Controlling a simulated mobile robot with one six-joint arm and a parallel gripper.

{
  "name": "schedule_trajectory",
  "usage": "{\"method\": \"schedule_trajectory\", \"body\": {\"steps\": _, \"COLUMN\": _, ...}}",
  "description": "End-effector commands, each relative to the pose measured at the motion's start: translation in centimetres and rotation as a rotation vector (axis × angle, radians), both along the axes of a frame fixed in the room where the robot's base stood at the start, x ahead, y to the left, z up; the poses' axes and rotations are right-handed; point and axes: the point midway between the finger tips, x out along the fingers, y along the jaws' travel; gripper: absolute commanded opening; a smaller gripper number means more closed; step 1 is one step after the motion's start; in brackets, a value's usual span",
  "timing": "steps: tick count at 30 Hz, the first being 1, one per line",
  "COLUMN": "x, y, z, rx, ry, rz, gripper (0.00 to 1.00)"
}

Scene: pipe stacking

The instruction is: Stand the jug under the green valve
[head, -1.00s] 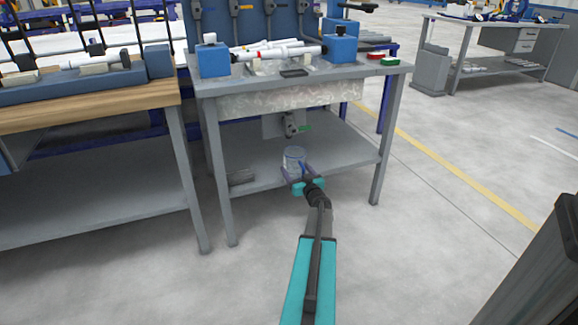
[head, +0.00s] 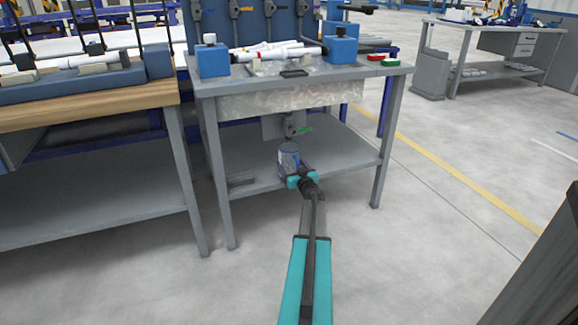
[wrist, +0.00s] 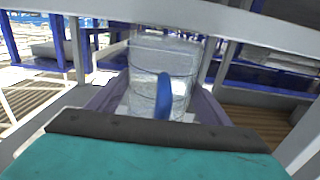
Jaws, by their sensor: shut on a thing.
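The clear jug (head: 288,156) is in my gripper (head: 294,174), over the lower shelf of the grey bench. In the wrist view the jug (wrist: 150,75) stands between the two fingers, with a blue strip (wrist: 164,95) on its near side. My gripper (wrist: 155,112) is shut on it. The green valve (head: 304,129) hangs under the bench top, just above and slightly right of the jug in the head view. I cannot tell whether the jug's base touches the shelf.
Bench legs (head: 222,190) and (head: 378,165) stand on both sides. The metal trough (head: 290,99) hangs above. White pipes and blue clamps (head: 340,45) lie on top.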

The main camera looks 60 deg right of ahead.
Motion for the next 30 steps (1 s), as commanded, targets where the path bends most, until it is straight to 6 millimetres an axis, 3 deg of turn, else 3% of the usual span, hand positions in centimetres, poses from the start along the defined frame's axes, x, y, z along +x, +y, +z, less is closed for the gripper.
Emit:
{"method": "schedule_trajectory", "body": {"steps": 5, "x": 1.9, "y": -1.5, "z": -0.2, "rx": -0.001, "ry": -0.002, "rz": 0.001, "gripper": 0.48}}
{"method": "schedule_trajectory", "body": {"steps": 28, "x": 1.6, "y": -1.3, "z": -0.9, "rx": -0.001, "ry": -0.001, "rz": 0.0, "gripper": 0.48}}
{"method": "schedule_trajectory", "body": {"steps": 29, "x": 1.6, "y": -1.2, "z": -0.9, "rx": -0.001, "ry": -0.001, "rz": 0.0, "gripper": 0.76}}
{"method": "schedule_trajectory", "body": {"steps": 30, "x": 1.6, "y": -1.2, "z": -0.9, "rx": -0.001, "ry": -0.001, "rz": 0.0, "gripper": 0.83}}
